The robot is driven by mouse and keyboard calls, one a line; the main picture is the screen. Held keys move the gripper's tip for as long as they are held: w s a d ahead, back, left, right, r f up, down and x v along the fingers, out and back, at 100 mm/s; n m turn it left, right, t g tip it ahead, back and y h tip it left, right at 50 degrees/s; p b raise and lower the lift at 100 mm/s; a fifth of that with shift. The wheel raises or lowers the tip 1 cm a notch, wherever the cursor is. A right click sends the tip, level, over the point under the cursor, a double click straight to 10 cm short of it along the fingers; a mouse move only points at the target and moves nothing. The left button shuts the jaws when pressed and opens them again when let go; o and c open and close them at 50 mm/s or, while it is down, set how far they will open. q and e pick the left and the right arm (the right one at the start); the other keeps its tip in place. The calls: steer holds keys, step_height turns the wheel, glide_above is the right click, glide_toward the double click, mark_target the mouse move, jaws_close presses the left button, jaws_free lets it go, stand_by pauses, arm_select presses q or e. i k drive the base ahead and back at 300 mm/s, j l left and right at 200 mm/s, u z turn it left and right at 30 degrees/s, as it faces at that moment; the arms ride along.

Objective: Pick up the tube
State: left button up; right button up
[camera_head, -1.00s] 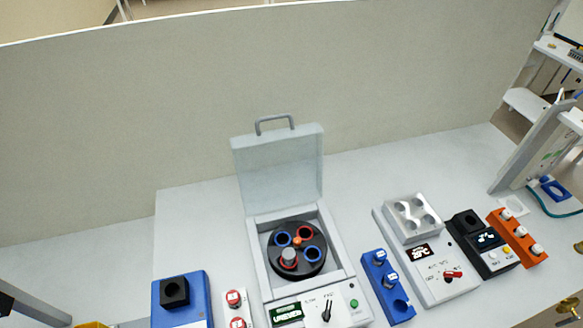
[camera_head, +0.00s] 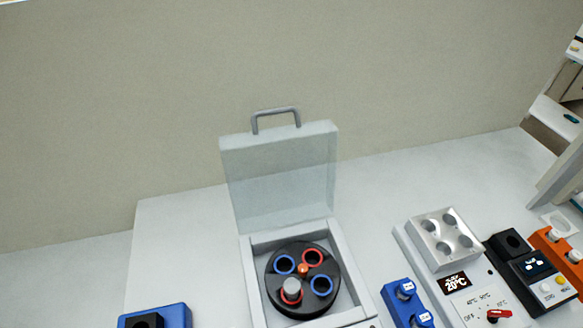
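A tube with a grey cap (camera_head: 291,288) stands in a red-ringed hole at the front left of the black centrifuge rotor (camera_head: 328,302). The other rotor holes, two blue-ringed and one red-ringed, look empty. The centrifuge (camera_head: 253,293) has its clear lid (camera_head: 280,180) raised, with a grey handle on top. Neither of my grippers shows in the head view.
A blue block with a black socket (camera_head: 170,312) is at the lower left. To the right stand a blue rack with white-capped tubes (camera_head: 391,296), a heater with a silver block (camera_head: 419,256), a black device (camera_head: 511,269) and an orange rack (camera_head: 545,248).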

mark_target(292, 287)
steer(key=k+l+u, duration=0.1)
steer(key=u, duration=0.3)
steer(key=k+l+u, duration=0.15)
steer(key=u, duration=0.25)
steer(key=k+l+u, duration=0.15)
steer(key=u, duration=0.2)
steer(key=k+u, duration=0.15)
steer(key=u, duration=0.25)
